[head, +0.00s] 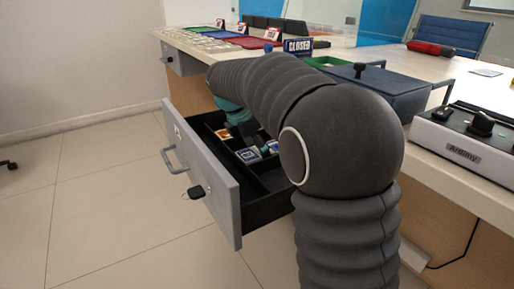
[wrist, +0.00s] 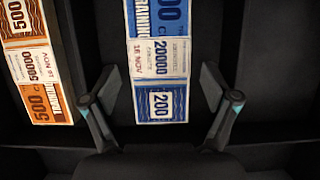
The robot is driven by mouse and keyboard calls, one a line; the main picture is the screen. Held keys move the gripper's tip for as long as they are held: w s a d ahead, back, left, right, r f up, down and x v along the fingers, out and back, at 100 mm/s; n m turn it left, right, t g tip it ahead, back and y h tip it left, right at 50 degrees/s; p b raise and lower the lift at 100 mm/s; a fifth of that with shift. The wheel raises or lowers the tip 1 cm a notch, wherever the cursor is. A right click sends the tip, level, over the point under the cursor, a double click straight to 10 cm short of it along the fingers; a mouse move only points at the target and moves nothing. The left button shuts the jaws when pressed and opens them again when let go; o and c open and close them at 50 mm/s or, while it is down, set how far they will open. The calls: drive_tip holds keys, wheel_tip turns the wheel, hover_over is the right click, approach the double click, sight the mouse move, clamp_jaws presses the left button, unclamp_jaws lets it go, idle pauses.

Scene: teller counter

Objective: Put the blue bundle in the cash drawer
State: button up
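The blue bundle (wrist: 160,62) of notes lies in a middle compartment of the open cash drawer (head: 217,182). In the head view the blue bundle (head: 248,156) is partly hidden by my gripper and arm. My gripper (wrist: 163,104) is over this compartment, its two fingers spread on either side of the bundle's near end. A dark gap shows between each finger and the bundle, so nothing is gripped. The bundle's far end is cut off by the wrist view's top edge.
An orange bundle (wrist: 34,65) lies in the compartment to the left. Dark divider walls stand between compartments. On the counter are a closed blue-grey box (head: 385,88), a grey device (head: 462,140), a CLOSED sign (head: 298,45) and coloured trays (head: 250,42).

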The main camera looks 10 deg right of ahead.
drive_tip(key=p+v, duration=0.3)
drive_tip(key=v, duration=0.9)
drive_tip(key=shift+r, duration=0.1)
idle(1.1)
